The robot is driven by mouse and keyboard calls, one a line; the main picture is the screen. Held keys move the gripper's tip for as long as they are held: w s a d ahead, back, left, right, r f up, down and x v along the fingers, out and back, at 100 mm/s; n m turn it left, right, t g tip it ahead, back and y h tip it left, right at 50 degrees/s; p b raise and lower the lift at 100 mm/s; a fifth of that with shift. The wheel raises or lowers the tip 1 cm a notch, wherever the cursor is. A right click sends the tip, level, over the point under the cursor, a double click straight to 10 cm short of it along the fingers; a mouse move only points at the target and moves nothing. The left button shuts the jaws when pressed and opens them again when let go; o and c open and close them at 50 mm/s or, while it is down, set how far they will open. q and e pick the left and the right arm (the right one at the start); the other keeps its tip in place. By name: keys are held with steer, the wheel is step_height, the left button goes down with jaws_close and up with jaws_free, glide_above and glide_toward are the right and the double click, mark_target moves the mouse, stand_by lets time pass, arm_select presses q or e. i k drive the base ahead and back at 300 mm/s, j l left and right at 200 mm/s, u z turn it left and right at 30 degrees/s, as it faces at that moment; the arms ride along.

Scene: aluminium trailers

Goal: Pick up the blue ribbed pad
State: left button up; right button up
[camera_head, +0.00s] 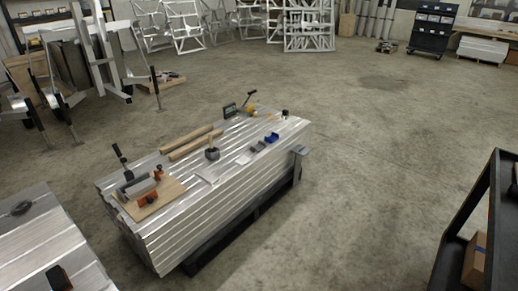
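A small blue object (272,138), which looks like the blue ribbed pad, lies near the right front edge of the aluminium-topped bench (228,172). It is too small for me to make out ribs. A small grey piece (257,147) lies just to its left. Neither of my grippers shows in this view, and nothing is seen touching the blue object.
The bench also holds wooden strips (190,140), a dark round pot (212,154) and a wooden board (149,197) with orange clamps. Another metal surface (40,240) is at lower left, a dark shelf cart (470,235) at right. Open concrete floor lies between.

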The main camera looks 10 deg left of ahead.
mark_target(274, 136)
steer(key=i+l+z, duration=0.1)
steer(key=i+z, duration=0.15)
steer(key=i, duration=2.9)
